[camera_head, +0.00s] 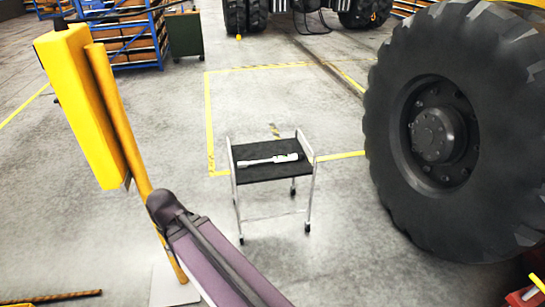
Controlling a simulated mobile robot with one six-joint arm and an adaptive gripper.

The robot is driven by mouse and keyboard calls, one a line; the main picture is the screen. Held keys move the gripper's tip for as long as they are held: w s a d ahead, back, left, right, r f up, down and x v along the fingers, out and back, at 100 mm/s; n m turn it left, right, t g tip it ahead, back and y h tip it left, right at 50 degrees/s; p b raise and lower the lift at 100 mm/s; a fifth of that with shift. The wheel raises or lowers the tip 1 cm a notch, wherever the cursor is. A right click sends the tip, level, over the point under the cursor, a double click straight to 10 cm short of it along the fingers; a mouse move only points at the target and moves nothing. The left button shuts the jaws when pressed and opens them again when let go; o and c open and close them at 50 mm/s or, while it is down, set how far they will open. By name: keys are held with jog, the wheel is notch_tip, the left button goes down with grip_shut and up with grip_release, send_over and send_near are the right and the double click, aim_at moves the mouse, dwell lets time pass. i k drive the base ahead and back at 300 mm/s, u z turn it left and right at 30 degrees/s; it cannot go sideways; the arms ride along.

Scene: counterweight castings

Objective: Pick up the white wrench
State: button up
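The white wrench (268,160) lies flat on the black top of a small wheeled cart (272,173) near the middle of the view. It is long and thin, with its narrow end to the left and a thicker end with a small green and dark patch to the right. Nothing touches it from above. A purple and dark grey link, which seems to be part of my arm, reaches in from the bottom, left of and nearer than the cart. I cannot make out my gripper's fingers.
A huge black tyre (387,152) stands right of the cart. A yellow post (124,122) with a yellow box (82,105) rises at left. Blue racks (120,35) and a green cabinet (186,34) stand behind. Grey floor around the cart is mostly clear.

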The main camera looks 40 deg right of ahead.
aim_at(291, 157)
jog(key=z, duration=0.2)
jog(key=i, duration=0.75)
jog(key=z, duration=0.95)
jog(key=i, duration=0.75)
jog(key=z, duration=0.45)
